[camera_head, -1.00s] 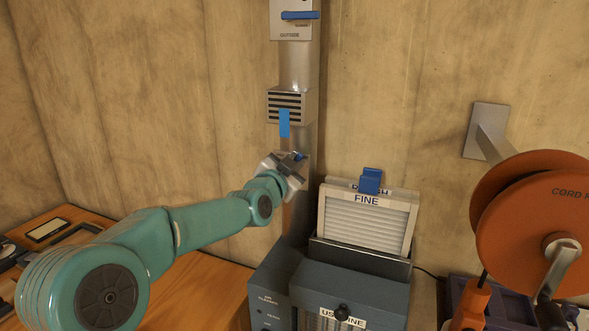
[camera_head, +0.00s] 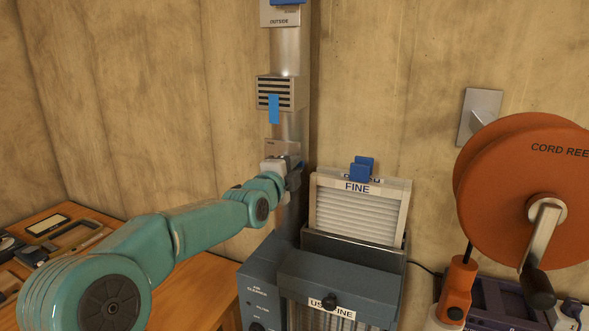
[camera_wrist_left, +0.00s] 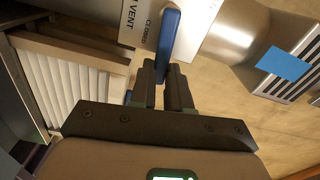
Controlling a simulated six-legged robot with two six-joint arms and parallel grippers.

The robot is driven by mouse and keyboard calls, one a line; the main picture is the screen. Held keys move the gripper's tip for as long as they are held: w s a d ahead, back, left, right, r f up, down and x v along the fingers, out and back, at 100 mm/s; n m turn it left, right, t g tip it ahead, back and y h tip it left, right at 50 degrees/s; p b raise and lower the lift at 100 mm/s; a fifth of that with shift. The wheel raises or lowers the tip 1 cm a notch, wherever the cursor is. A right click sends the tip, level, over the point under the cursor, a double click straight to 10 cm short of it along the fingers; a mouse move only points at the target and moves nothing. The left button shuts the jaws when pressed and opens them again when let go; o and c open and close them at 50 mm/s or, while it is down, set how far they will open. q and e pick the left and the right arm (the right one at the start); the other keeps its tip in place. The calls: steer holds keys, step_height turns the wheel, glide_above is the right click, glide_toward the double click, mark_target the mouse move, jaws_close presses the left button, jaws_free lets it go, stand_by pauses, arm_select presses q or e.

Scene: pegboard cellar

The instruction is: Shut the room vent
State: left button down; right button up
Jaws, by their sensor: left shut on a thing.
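The room vent's pale plate (camera_head: 283,148) is on the metal duct low on the wall, mostly behind my left gripper (camera_head: 294,174). In the left wrist view the plate (camera_wrist_left: 135,22) shows the words VENT and CLOSED. A blue lever handle (camera_wrist_left: 168,42) stands beside the word CLOSED, roughly along the line of the lettering. My left gripper (camera_wrist_left: 170,78) is shut on the end of this handle. In the head view only a sliver of the handle shows. My right gripper is in neither view.
Above are a louvred grille (camera_head: 275,92) with a blue strip and an OUTSIDE plate (camera_head: 281,15). The air cleaner (camera_head: 340,275) with a FINE filter (camera_head: 358,210) stands to the right. An orange cord reel (camera_head: 510,200) is farther right. A wooden bench (camera_head: 190,285) with tools is left.

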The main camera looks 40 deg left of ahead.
arm_select(q)
steer(key=shift+f+m+b, duration=0.25)
steer(key=shift+m+b, duration=0.05)
steer(key=shift+m, duration=0.4)
steer(key=shift+a, duration=0.1)
steer(key=c, duration=1.3)
jaws_free()
steer(key=shift+o, duration=1.1)
steer(key=shift+w+a+f, duration=0.1)
steer(key=shift+f, duration=0.05)
steer(key=b+v, duration=0.3)
steer(key=v, duration=1.3)
